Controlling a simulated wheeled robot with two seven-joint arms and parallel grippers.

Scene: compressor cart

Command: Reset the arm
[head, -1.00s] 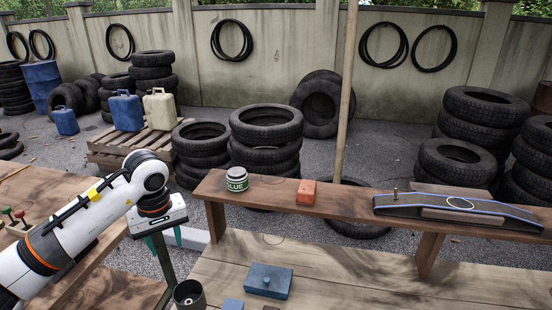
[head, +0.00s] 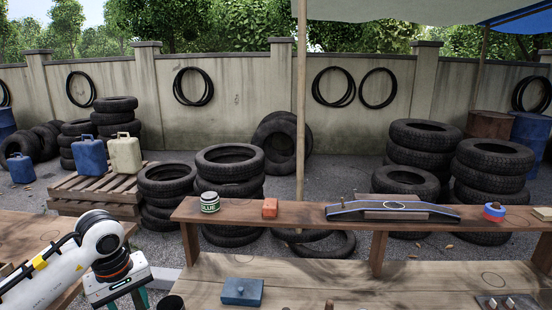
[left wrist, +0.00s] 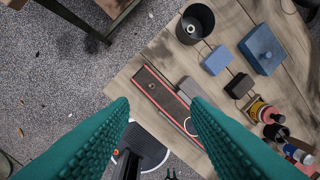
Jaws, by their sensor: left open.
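My left arm, white with an orange ring, comes in at the lower left of the head view. Its left gripper (head: 138,299) hangs downward left of the workbench (head: 215,275), partly cut off by the frame edge. In the left wrist view the teal fingers of the left gripper (left wrist: 160,104) are wide apart with nothing held between them. Below them lie the bench's near edge and a long dark board with red edges (left wrist: 158,95). My right gripper is not in view.
A raised shelf holds a glue tin (head: 209,202), an orange block (head: 270,208), a blue-edged arched piece (head: 395,211) and a tape roll (head: 494,212). Stacked tires (head: 229,170) stand behind.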

